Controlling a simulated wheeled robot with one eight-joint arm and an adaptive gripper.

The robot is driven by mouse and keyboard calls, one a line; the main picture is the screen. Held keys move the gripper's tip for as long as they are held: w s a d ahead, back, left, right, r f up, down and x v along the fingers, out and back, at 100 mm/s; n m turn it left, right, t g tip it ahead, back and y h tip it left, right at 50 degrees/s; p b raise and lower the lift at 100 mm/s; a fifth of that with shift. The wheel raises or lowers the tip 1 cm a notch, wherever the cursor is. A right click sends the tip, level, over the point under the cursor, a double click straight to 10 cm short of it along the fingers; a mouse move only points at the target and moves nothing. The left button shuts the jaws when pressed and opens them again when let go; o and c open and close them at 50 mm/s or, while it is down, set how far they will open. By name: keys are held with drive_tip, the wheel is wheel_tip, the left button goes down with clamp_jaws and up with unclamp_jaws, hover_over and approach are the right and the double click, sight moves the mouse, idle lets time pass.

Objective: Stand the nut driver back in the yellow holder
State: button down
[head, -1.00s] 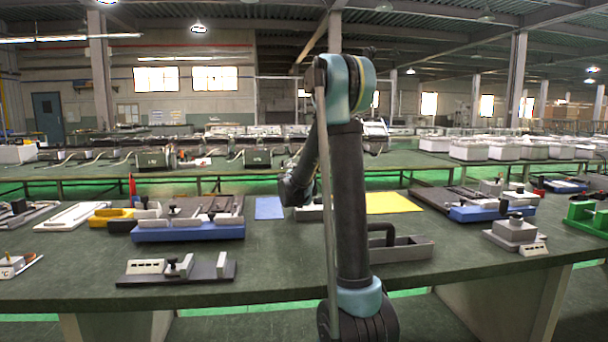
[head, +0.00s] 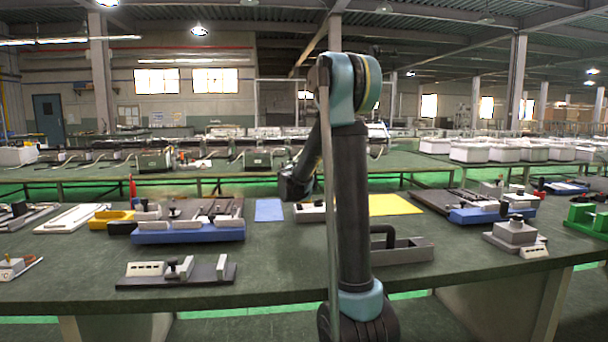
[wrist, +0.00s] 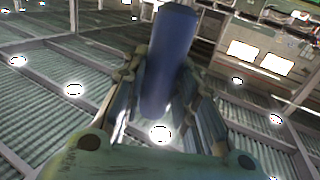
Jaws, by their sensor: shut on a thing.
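In the wrist view my gripper (wrist: 160,85) is shut on a blue cylindrical handle (wrist: 172,60), which I take to be the nut driver. The handle stands up between the two fingers; its far end is not clear. In the head view my arm's end is behind the upright arm link, above the middle of the table, and the fingers and driver cannot be made out. A yellow open container (head: 112,218), likely the yellow holder, sits at the left of the table, well left of my arm. It looks empty, but its inside is barely visible.
A blue-based fixture (head: 188,233) stands right beside the yellow container. A thin red upright thing (head: 133,187) rises behind it. A grey fixture (head: 178,271) lies near the front edge.

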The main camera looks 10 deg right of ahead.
drive_tip(key=shift+r, duration=0.65)
drive_tip(key=shift+f, duration=1.85)
idle(1.3)
drive_tip(key=c, duration=1.2)
unclamp_jaws()
drive_tip(key=shift+r, duration=4.95)
